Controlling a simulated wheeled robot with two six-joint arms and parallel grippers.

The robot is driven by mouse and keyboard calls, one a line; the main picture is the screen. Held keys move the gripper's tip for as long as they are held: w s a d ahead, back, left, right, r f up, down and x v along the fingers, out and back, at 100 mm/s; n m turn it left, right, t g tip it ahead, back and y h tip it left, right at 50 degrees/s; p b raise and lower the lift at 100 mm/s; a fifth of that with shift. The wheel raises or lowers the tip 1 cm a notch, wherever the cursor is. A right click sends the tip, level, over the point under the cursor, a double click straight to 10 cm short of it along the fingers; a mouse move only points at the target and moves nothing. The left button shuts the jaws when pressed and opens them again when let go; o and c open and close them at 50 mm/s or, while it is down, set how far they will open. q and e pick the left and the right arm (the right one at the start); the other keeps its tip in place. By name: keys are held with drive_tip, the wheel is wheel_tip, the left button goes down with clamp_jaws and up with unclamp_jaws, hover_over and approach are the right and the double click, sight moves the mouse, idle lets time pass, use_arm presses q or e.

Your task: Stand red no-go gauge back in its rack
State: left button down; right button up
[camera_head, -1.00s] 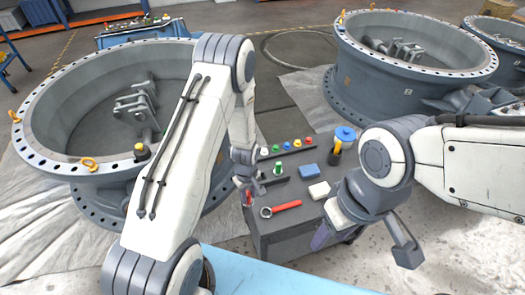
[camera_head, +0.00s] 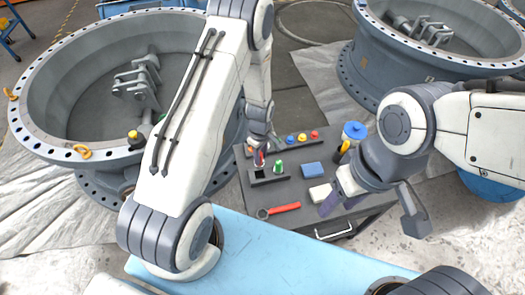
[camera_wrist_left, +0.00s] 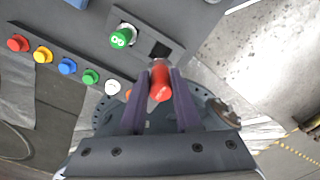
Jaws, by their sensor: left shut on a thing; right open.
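The red no-go gauge (camera_head: 259,158) is held in my left gripper (camera_head: 262,148), above the cart top at the left end of the rack (camera_head: 284,178). In the left wrist view the red gauge (camera_wrist_left: 160,82) sits between the two dark fingers. The rack (camera_wrist_left: 181,54) is a dark block with an empty square hole and a green gauge (camera_wrist_left: 121,38) standing in the other place. The red gauge appears apart from the hole, just beside it in that view; its height above the rack is unclear. My right gripper (camera_head: 374,218) is open and empty over the cart's right side.
A strip of coloured knobs (camera_wrist_left: 67,66) lies alongside the rack. Large valve rings stand behind.

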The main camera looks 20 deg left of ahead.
sight(261, 165)
use_arm(q)
wheel_tip(261, 165, down, 4)
drive_tip(key=b, duration=0.3)
drive_tip(key=shift+f, duration=0.2)
drive_tip(key=shift+f+b, duration=0.45)
drive_tip(key=shift+f, duration=0.05)
drive_tip(key=shift+d, duration=0.1)
drive_tip(key=shift+f, duration=0.15)
idle(0.7)
drive_tip(key=shift+f+b, duration=0.6)
drive_tip(key=shift+f, duration=0.1)
idle(0.6)
drive_tip(key=shift+f+b, duration=0.3)
drive_tip(key=shift+b, duration=0.05)
